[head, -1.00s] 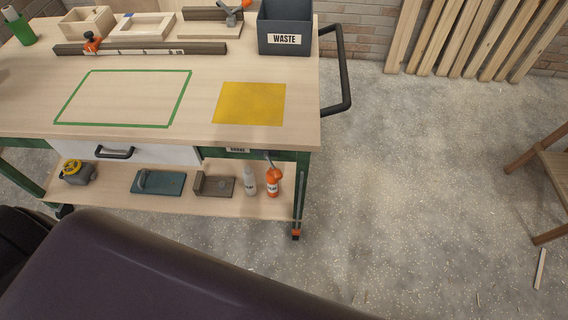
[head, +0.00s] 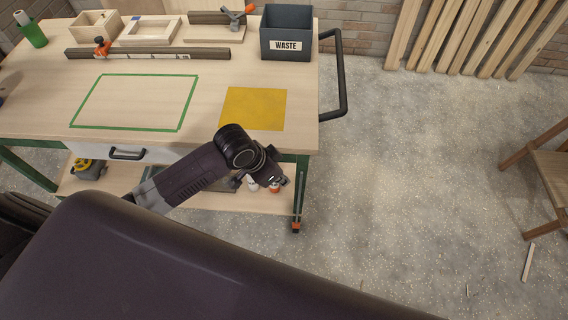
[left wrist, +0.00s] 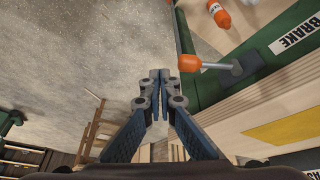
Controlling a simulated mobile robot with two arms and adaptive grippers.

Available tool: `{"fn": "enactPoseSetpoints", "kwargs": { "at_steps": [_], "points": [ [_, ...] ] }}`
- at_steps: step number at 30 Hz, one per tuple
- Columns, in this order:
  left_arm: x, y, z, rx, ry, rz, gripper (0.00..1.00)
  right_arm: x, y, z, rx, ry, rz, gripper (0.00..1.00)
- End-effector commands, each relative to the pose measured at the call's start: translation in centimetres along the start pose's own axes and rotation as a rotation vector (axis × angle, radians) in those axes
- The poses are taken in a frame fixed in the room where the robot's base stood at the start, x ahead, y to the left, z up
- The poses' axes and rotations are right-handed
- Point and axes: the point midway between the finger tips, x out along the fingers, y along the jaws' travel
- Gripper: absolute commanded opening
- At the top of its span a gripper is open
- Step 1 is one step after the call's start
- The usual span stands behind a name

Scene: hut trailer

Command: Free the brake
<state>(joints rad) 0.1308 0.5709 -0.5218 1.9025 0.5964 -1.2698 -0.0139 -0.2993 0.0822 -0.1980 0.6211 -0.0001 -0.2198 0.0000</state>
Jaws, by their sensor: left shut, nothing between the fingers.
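The brake lever shows in the left wrist view, with an orange knob (left wrist: 190,63) on a grey rod from a dark mount (left wrist: 238,70). It is on the bench's green frame beside the white BRAKE label (left wrist: 296,34). My left gripper (left wrist: 160,75) is shut and empty. Its fingertips appear just left of the knob there; I cannot tell the depth gap. In the head view my left gripper (head: 276,181) is in front of the bench's right front corner, below the top, and my arm hides the lever and label. My right gripper is in neither view.
The workbench (head: 210,125) carries a yellow square (head: 252,108), a green outline and a WASTE bin (head: 286,35). A black handle (head: 344,75) sticks out at its right end. Bottles stand on the lower shelf (head: 230,201) behind my gripper.

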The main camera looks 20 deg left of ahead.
Motion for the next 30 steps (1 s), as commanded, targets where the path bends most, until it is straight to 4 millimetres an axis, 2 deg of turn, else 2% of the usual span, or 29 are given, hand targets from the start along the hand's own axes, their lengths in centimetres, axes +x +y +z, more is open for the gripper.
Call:
{"fn": "enactPoseSetpoints", "kwargs": {
  "at_steps": [1,6,12,24,30],
  "points": [
    [-1.3,-0.9,-1.0,0.033,-0.003,-0.002,0.00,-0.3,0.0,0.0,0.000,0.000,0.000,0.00],
    [-4.6,-2.8,-2.5,0.102,-0.039,0.014,0.00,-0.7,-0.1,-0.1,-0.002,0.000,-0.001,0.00],
    [-6.8,-4.0,-2.8,0.134,-0.074,0.023,0.00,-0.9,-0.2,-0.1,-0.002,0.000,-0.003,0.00],
    [-6.9,-4.0,-2.8,0.135,-0.077,0.027,0.00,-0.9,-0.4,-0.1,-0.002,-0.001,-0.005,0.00],
    [-4.8,-3.9,-2.6,0.134,-0.079,0.030,0.00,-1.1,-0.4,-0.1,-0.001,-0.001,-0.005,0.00]
  ]
}}
